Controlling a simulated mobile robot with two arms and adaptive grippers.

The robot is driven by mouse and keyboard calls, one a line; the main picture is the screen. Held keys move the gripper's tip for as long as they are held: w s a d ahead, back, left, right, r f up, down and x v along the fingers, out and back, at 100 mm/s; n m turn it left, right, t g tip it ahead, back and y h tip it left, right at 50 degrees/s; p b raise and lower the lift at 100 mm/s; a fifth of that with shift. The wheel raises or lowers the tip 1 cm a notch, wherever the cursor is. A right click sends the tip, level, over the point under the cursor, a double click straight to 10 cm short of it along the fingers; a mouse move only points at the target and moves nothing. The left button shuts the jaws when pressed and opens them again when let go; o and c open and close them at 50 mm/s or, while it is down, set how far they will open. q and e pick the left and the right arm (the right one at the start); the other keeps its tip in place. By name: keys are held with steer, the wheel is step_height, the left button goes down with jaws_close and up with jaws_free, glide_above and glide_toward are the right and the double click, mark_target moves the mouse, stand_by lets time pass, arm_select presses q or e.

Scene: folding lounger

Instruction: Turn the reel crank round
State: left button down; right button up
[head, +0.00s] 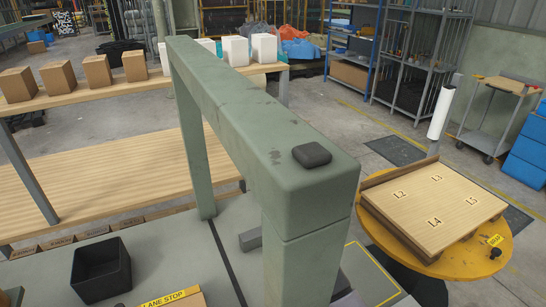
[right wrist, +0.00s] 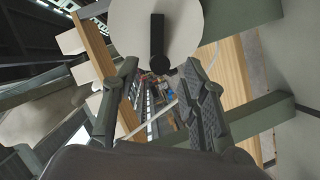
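In the right wrist view a large pale round disc (right wrist: 185,25) fills the top, with a black bar-shaped crank (right wrist: 157,32) on its face. The crank ends low in a round black knob (right wrist: 161,66). My right gripper (right wrist: 160,78) has its two dark fingers spread wide, one left and one right of the knob. The knob appears between or just beyond the fingertips; the depth gap is hard to judge. Nothing shows gripped. In the head view I cannot make out the reel, the crank or either gripper; a thick green frame (head: 235,95) blocks much of the middle.
A black bin (head: 101,270) stands on the grey surface at lower left. A yellow round table (head: 510,245) carries a wooden board (head: 433,205) at right. Boxes (head: 97,70) line a wooden shelf behind. In the wrist view green bars (right wrist: 262,118) cross near the right finger.

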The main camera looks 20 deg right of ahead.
steer(key=shift+x, duration=0.85)
steer(key=shift+c, duration=0.5)
jaws_close()
